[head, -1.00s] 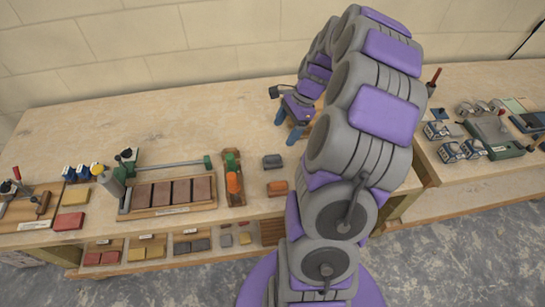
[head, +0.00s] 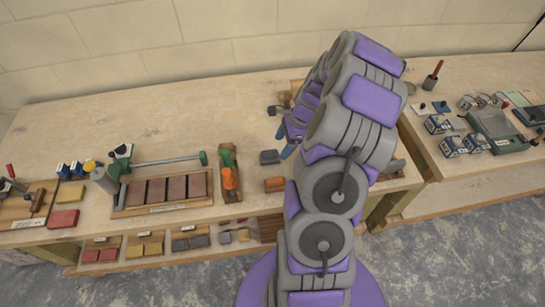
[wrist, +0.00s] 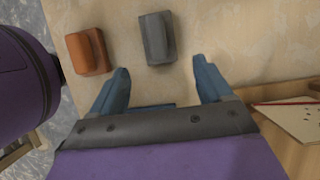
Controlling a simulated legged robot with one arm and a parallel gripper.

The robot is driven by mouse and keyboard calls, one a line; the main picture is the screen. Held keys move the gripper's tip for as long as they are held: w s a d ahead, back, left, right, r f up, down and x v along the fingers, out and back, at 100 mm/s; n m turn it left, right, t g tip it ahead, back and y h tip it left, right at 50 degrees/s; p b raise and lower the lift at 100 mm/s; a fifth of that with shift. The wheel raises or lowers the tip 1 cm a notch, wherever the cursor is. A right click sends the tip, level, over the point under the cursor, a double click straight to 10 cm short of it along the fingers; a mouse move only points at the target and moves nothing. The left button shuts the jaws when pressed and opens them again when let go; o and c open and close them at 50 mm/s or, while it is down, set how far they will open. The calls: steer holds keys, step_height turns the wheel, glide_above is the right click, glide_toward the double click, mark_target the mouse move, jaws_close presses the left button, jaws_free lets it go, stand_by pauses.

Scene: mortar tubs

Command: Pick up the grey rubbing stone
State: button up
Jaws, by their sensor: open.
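The grey rubbing stone (head: 270,157) lies on the bench, just behind an orange-brown block (head: 275,184). In the wrist view the grey stone (wrist: 157,38) is upper centre, a dark grey block with a raised top. My gripper (wrist: 160,66) is open, its two blue fingers apart and nothing between them. The stone lies just beyond the fingertips, in line with the gap and not touching them. In the head view my gripper (head: 285,148) is close to the stone's right side, partly hidden by my arm.
The orange-brown block also shows left of the stone in the wrist view (wrist: 87,52). A wooden stand with green and orange handles (head: 229,175) and a tray of brown tiles (head: 165,193) are farther left. Bare bench lies behind the stone.

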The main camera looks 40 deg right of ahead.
mark_target(269, 152)
steer(key=shift+w+a+f, duration=0.1)
steer(key=shift+a+f, duration=0.2)
steer(key=shift+a, duration=0.25)
steer(key=a, duration=0.1)
steer(key=w+a+f+b, duration=0.1)
steer(key=shift+a, duration=0.3)
steer(key=f, duration=0.1)
steer(key=w+f+b, duration=0.1)
steer(key=f, duration=0.1)
steer(key=shift+w, duration=0.15)
steer(key=shift+d+f, duration=0.1)
steer(key=shift+d, duration=0.15)
steer(key=shift+a+r, duration=0.2)
steer(key=shift+a, duration=0.55)
steer(key=c, duration=0.5)
steer(key=shift+c, duration=1.3)
steer(key=shift+d+f, duration=0.1)
steer(key=shift+d, duration=0.35)
steer(key=c, duration=0.5)
